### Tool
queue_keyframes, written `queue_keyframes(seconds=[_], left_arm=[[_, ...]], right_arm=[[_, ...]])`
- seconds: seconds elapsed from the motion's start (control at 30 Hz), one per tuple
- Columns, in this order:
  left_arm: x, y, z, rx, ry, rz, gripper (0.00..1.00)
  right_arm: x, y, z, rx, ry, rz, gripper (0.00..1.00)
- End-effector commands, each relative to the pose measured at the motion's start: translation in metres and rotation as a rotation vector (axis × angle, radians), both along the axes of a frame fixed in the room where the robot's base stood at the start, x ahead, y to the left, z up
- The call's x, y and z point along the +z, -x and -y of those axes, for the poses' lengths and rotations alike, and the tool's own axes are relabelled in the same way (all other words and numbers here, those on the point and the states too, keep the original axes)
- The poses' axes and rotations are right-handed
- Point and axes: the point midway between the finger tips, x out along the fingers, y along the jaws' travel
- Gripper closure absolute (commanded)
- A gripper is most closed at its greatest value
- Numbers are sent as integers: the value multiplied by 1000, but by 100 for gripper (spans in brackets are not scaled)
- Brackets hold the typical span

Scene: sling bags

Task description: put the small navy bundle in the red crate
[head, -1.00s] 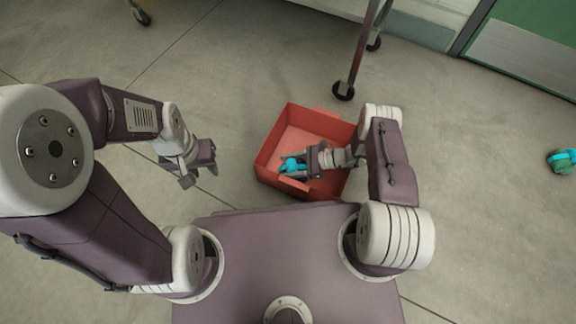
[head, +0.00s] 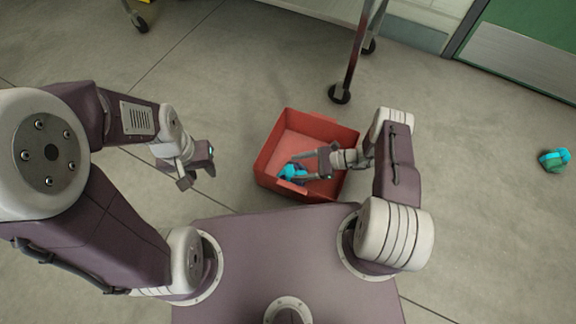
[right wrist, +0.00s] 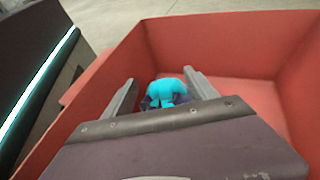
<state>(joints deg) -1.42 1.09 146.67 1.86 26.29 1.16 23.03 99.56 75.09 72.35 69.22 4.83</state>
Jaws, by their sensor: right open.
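The small bundle (head: 290,173), bright cyan with dark navy parts, lies inside the red crate (head: 265,160), near its front left side. It also shows in the right wrist view (right wrist: 167,92), low in the crate. My right gripper (head: 297,168) reaches into the crate from the right. Its fingers are open, one on each side of the bundle, with gaps visible in the wrist view. The bundle's lower part is hidden there by the gripper body. My left gripper (head: 198,168) is over the floor left of the crate, away from the bundle; its jaw opening is unclear.
A green and cyan bundle (head: 554,160) lies on the floor at the far right. A wheeled metal leg (head: 353,60) stands just behind the crate. A green door (head: 535,45) is at the back right.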

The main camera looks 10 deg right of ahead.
Motion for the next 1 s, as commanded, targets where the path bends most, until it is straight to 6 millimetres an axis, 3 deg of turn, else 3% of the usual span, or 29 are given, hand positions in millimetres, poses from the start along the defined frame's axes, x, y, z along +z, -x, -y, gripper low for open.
queue_keyframes(seconds=[0.1,0.33,0.47,0.57,0.77,0.9,1.0], left_arm=[[10,0,0,0,0,0,64],[10,0,0,0,0,0,64],[10,0,0,0,0,0,64],[10,0,0,0,0,0,64],[10,0,0,0,0,0,64],[10,0,0,0,0,0,64],[10,0,0,0,0,0,64]], right_arm=[[9,1,16,-2,1,1,34],[12,2,22,12,8,4,34],[34,2,24,119,84,36,34],[71,9,28,302,218,99,34],[156,42,47,722,537,310,34],[215,71,64,1017,771,533,34],[247,88,74,1188,908,696,34]])
